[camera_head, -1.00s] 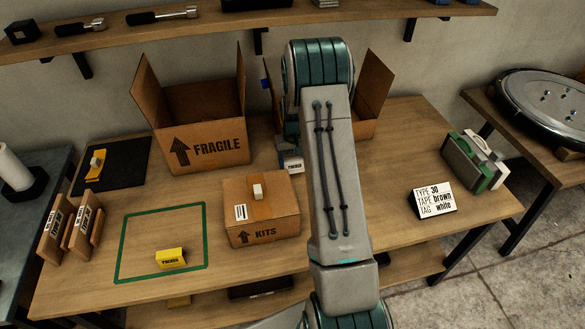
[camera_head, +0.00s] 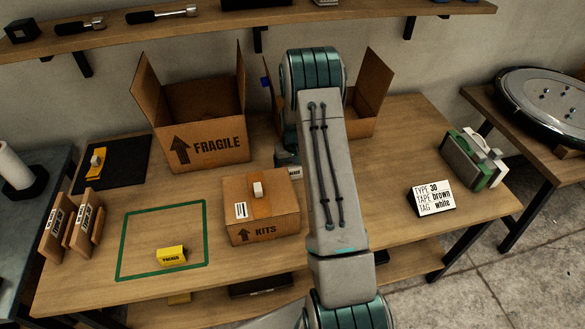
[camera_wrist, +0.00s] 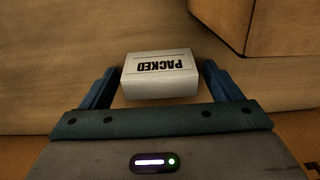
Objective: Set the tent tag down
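The white tent tag (camera_wrist: 160,78), lettered PACKED, lies between the two blue fingers of my gripper (camera_wrist: 159,68) in the wrist view. A narrow gap shows between each finger and the tag, so the gripper looks open around it. In the head view the tag (camera_head: 294,172) is a small white patch behind the KITS box (camera_head: 262,215), mostly hidden by that box and my gripper (camera_head: 287,157). The tag seems to be at the wooden tabletop (camera_head: 400,140), but contact under it is hidden.
The open FRAGILE box (camera_head: 210,148) stands left of my gripper, and another open box (camera_head: 362,125) is behind my arm. A green outline (camera_head: 119,245) holds a yellow tag (camera_head: 171,254). A sign (camera_head: 434,198) reads TYPE 30, TAPE brown, TAG white. The table's right side has free room.

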